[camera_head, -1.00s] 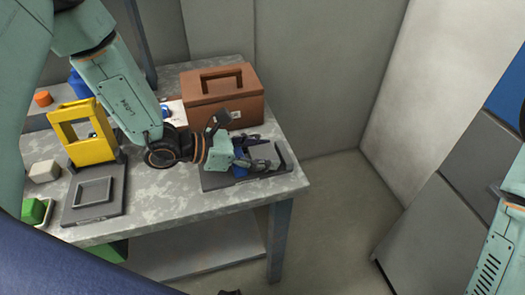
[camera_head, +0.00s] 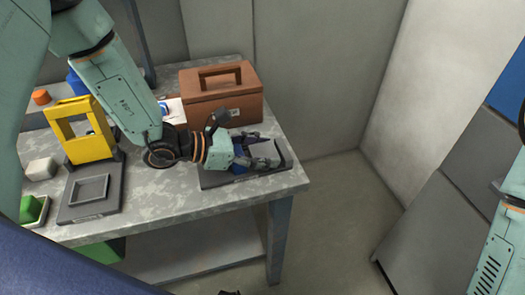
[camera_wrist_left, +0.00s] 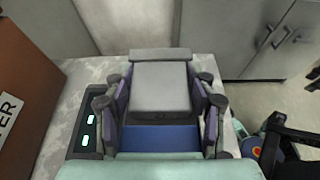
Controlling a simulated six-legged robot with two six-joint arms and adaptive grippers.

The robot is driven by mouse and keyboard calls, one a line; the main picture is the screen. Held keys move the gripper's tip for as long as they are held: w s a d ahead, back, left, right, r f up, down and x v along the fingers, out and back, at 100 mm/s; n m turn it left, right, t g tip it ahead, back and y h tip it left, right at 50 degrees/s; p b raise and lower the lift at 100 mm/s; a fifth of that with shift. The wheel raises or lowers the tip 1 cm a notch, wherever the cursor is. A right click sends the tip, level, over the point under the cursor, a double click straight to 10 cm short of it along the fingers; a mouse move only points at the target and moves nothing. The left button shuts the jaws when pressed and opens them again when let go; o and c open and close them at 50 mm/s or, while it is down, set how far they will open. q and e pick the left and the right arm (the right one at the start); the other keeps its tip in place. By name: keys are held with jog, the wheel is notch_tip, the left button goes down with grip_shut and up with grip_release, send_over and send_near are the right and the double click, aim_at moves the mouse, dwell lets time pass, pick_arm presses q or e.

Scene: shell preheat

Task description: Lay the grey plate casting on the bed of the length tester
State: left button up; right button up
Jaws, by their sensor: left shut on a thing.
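The grey plate casting (camera_wrist_left: 160,88) lies between the fingers of my left gripper (camera_wrist_left: 160,100) in the left wrist view. The gripper is shut on its sides. In the head view my left gripper (camera_head: 262,153) is over the right end of the table, at the length tester (camera_head: 225,182), a dark flat base with an upright stop at its right end. The stop also shows in the wrist view as a grey bar (camera_wrist_left: 160,54) just beyond the plate. A blue block (camera_wrist_left: 160,138) is on the near side of the plate. I cannot tell whether the plate touches the bed.
A brown toolbox (camera_head: 222,95) stands behind the tester. The table's right edge is close to the tester.

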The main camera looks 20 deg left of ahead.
aim_at(237, 153)
pick_arm(q)
jog(key=shift+s+f+g, duration=0.3)
jog(key=shift+s+f, duration=0.15)
jog(key=shift+f, duration=0.25)
jog(key=o, duration=1.5)
jog(key=shift+w+f, duration=0.1)
jog(key=shift+w, duration=0.05)
jog(key=shift+o, duration=0.2)
jog(key=shift+a, duration=0.1)
jog(key=shift+r+v, duration=0.25)
jog(key=shift+v, duration=2)
jog(key=shift+a+r, duration=0.35)
jog(key=shift+r, duration=0.15)
jog(key=shift+v, duration=1.05)
